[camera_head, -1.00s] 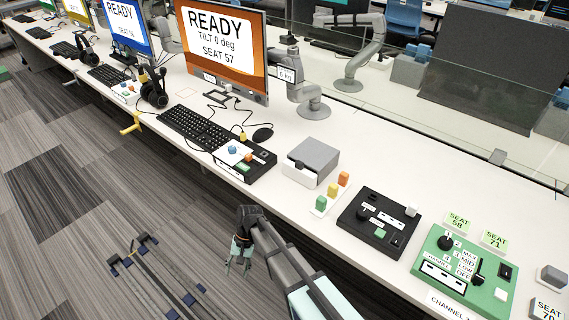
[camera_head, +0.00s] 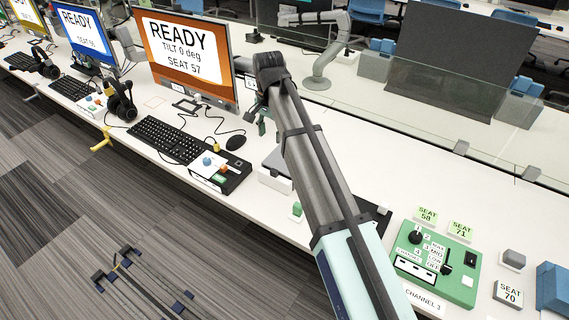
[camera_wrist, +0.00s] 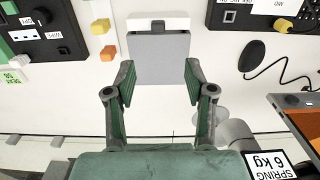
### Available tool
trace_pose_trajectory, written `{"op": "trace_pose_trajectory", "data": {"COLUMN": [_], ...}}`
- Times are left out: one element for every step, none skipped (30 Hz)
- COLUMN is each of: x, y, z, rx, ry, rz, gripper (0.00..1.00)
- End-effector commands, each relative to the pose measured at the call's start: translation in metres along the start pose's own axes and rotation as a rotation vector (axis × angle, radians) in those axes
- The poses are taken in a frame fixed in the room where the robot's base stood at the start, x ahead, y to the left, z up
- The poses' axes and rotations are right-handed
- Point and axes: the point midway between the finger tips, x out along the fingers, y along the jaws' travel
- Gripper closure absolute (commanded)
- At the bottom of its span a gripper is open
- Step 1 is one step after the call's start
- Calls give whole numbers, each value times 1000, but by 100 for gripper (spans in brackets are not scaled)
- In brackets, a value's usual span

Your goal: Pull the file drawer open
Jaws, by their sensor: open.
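The file drawer (camera_wrist: 172,60) is a small box with a grey top and a white front (camera_wrist: 137,25). A dark handle (camera_wrist: 158,27) sits in the middle of that front. In the head view the box (camera_head: 272,178) is partly hidden behind my arm. The drawer looks shut or nearly so. My gripper (camera_wrist: 159,68) is open and empty, with its two green-padded fingers on either side of the grey top in the wrist view. It appears to be above the box, and no contact shows. In the head view my gripper (camera_head: 262,118) is small and partly hidden.
Orange and yellow blocks (camera_wrist: 108,54) lie close beside the box. A black control panel (camera_wrist: 50,35) is beyond them. A keyboard (camera_head: 167,139), mouse (camera_head: 236,142) and monitor (camera_head: 190,50) stand to the left in the head view. A green panel (camera_head: 437,262) is at right.

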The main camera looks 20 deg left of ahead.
Motion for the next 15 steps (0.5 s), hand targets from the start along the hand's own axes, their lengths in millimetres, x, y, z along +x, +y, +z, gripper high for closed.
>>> {"op": "trace_pose_trajectory", "data": {"x": [-7,-8,-8,-8,-6,-2,1,5,10,15,20,27,32,38,46], "y": [1,2,2,2,3,3,3,3,3,3,4,4,3,4,4], "z": [-3,-3,-4,-4,-4,-4,-4,-3,-3,-3,-3,-3,-3,-3,-3], "rx": [8,12,15,16,16,16,16,16,15,15,15,15,15,15,14], "ry": [7,9,11,11,11,11,10,10,10,10,9,9,9,9,8], "rz": [1,2,2,3,3,4,4,4,4,4,4,5,4,4,5], "gripper": [46,46,46,46,46,46,46,46,46,46,46,46,46,46,46]}}
